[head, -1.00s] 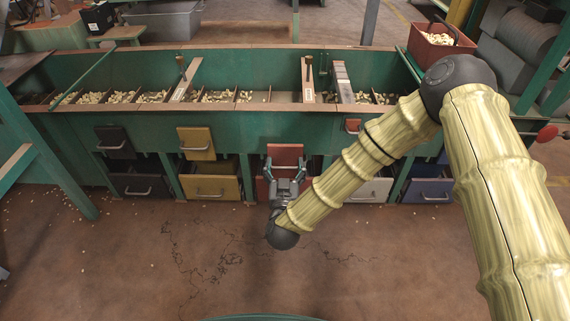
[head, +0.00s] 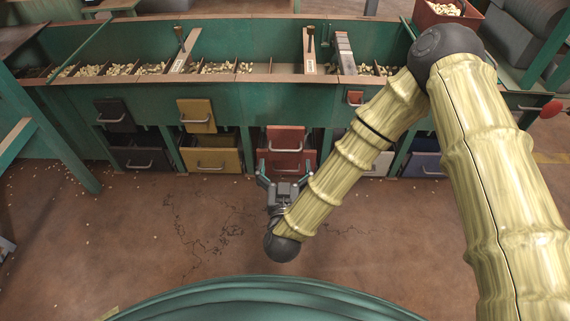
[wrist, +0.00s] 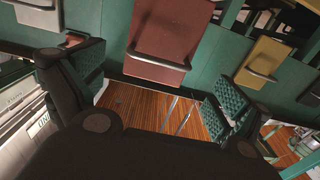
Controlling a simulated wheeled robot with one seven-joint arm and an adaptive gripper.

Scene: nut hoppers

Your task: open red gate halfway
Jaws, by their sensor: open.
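The red gate (head: 286,137) is a flat panel with a bar handle near its lower edge, on the front of the green hopper bench. Its top edge sits lower than that of the yellow gate (head: 196,115). A red drawer (head: 268,163) shows just below it, partly covered. My gripper (head: 284,180) is open and empty, in front of and below the red gate, apart from its handle. In the wrist view a red panel with a handle (wrist: 163,35) is beyond my spread fingers (wrist: 150,85), and nothing lies between them.
A dark gate (head: 114,115) and dark drawer (head: 140,160) stand at the left, with a yellow drawer (head: 205,158) beside them. A blue drawer (head: 425,165) is at the right. The floor (head: 150,235) in front is clear apart from scattered nuts.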

